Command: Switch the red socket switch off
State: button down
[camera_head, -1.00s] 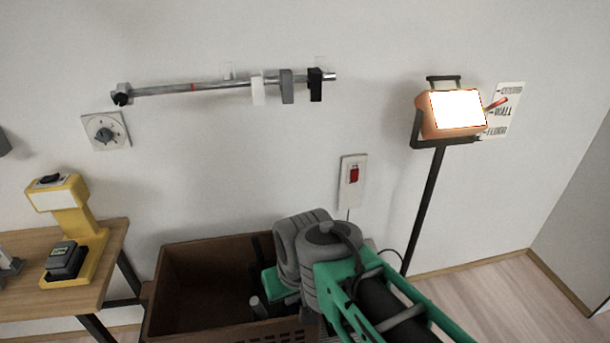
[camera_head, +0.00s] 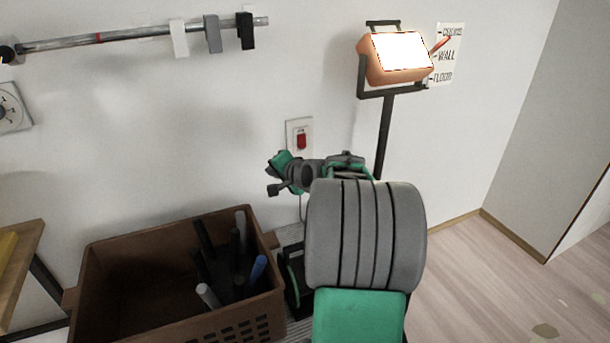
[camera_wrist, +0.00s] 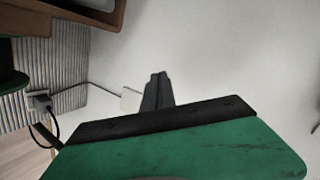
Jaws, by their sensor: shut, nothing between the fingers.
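The red switch (camera_head: 301,141) sits on a white wall socket plate (camera_head: 293,125), near the middle of the head view. My gripper (camera_head: 282,163) is just below and left of the plate in the head view; its fingertips are hard to make out there. In the wrist view its dark fingers (camera_wrist: 158,77) are shut and empty, pointing toward the wall. The white plate (camera_wrist: 130,99) shows beside the fingers in the wrist view, partly hidden by them. The red switch is not visible there. I cannot tell whether the fingers touch the plate.
A lit orange work lamp (camera_head: 394,75) stands on a dark pole to the right. A brown crate (camera_head: 110,262) with several rods stands below left. A metal rail (camera_head: 130,35) is on the wall upper left. A cable (camera_wrist: 75,90) runs from the plate to a grey plug (camera_wrist: 40,102).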

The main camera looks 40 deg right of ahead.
aim_at(302, 145)
jog(key=s+d+f+m+t+h+b, duration=0.1)
jog(key=d+m, duration=0.2)
jog(key=d, duration=0.5)
jog(key=s+d+f+m+t+h+b, duration=0.1)
jog(key=s+d+m+t+h, duration=0.1)
jog(key=d, duration=0.6)
jog(key=shift+s+f+m+h, duration=0.25)
jog(key=shift+m+h, duration=0.05)
jog(key=shift+m, duration=0.6)
jog(key=b+x, duration=0.1)
jog(key=x, duration=1.3)
jog(key=shift+r, duration=0.1)
